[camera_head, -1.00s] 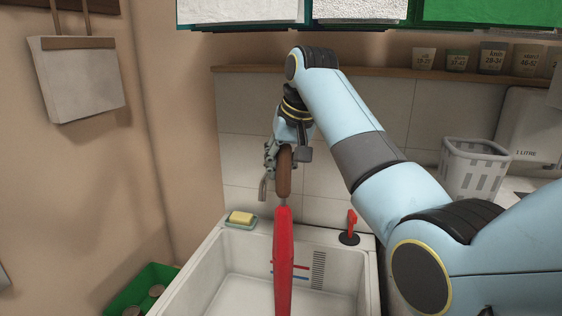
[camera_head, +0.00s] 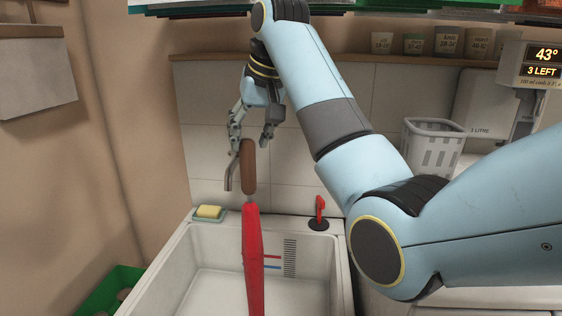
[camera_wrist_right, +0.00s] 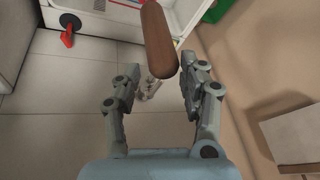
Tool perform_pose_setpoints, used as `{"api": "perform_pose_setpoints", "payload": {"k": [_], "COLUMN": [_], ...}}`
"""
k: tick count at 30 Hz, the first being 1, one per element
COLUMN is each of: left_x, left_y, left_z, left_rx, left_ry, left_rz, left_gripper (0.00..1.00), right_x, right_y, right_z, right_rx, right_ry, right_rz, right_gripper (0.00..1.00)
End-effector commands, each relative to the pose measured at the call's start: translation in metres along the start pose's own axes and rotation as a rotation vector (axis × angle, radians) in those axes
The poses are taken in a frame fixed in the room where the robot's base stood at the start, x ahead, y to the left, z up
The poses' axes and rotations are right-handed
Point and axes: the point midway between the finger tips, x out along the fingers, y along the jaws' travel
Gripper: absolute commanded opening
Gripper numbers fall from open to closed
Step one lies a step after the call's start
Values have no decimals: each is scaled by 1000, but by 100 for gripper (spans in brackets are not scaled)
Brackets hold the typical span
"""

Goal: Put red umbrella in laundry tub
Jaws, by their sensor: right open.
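The red umbrella (camera_head: 253,262) stands upright in the laundry tub (camera_head: 330,265), its brown handle (camera_head: 248,168) pointing up. Its lower end is cut off by the bottom of the head view. My right gripper (camera_head: 252,142) is open just above the top of the handle. In the right wrist view, the brown handle (camera_wrist_right: 160,42) shows beyond the open fingers of my right gripper (camera_wrist_right: 160,80), with nothing gripped between the tips. My left gripper is not in view.
A yellow soap on a dish (camera_head: 209,212) sits on the tub's back left rim. A faucet (camera_head: 229,175) is behind the handle. A white basket (camera_head: 432,147) stands right; a green crate (camera_head: 108,290) lies lower left.

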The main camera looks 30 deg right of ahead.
Motion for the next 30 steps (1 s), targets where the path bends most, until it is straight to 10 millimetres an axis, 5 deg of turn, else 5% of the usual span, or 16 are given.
{"api": "perform_pose_setpoints", "payload": {"k": [5, 12, 30], "left_x": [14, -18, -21], "left_y": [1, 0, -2], "left_z": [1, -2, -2], "left_rx": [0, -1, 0], "left_ry": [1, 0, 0], "left_rz": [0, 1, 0], "left_gripper": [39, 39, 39], "right_x": [-14, -38, -40], "right_y": [17, 33, 38], "right_z": [41, 78, 90], "right_rx": [1, 1, 0], "right_ry": [-3, -4, -2], "right_rz": [2, 2, -1], "right_gripper": [42, 42, 42]}}
